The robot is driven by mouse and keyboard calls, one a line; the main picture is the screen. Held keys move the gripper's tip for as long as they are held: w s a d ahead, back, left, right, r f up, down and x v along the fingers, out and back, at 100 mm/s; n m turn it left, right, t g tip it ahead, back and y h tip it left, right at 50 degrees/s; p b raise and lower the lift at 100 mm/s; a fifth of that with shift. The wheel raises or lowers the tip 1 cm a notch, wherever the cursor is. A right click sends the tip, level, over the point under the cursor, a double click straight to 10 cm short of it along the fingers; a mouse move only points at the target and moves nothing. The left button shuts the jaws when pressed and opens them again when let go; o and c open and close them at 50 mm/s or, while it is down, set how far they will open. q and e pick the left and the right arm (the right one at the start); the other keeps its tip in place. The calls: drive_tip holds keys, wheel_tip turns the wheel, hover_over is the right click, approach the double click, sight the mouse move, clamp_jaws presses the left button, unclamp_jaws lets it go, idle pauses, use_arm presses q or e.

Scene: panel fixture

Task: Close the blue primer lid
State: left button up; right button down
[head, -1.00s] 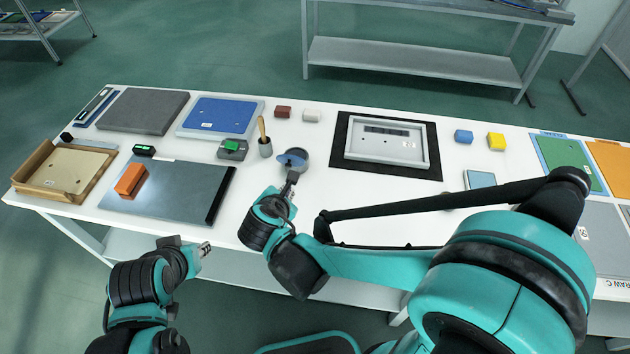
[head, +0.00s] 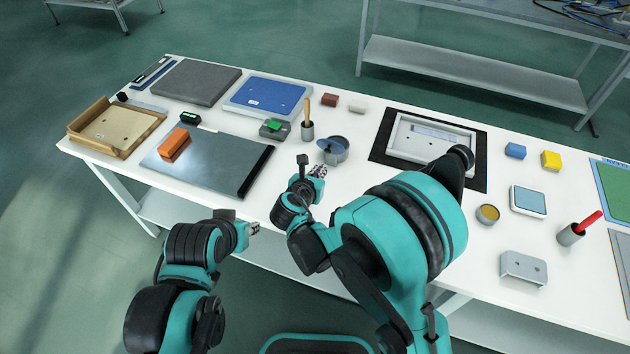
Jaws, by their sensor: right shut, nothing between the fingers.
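The grey primer pot (head: 341,157) stands on the white table near its front middle. Its blue lid (head: 331,144) shows at the pot's top, but the picture is too small to tell whether it sits flat or tilted. My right gripper (head: 319,171) is shut and empty, just in front of the pot and a little to its left, with a small gap in the picture. My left gripper (head: 254,228) is low at the left, off the table's front edge, and its fingers are too small to read.
A brush cup (head: 307,131) stands just left of the pot. A grey plate with an orange block (head: 174,145) lies further left. A framed panel (head: 402,143) on a black mat is to the right.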

sight(329, 150)
use_arm(q)
drive_tip(key=shift+f, duration=0.35)
use_arm(e)
drive_tip(key=w, duration=0.1)
drive_tip(key=w+r, duration=0.1)
drive_tip(key=w+d, duration=0.1)
drive_tip(key=shift+w+r, duration=0.1)
drive_tip(key=shift+r, duration=0.15)
use_arm(q)
drive_tip(key=shift+w+d+r+p, duration=0.1)
drive_tip(key=shift+d+r+p, duration=0.5)
drive_tip(key=shift+r, duration=0.2)
use_arm(e)
drive_tip(key=shift+w+r+g, duration=0.25)
drive_tip(key=shift+r+g, duration=0.15)
drive_tip(key=shift+g, duration=0.1)
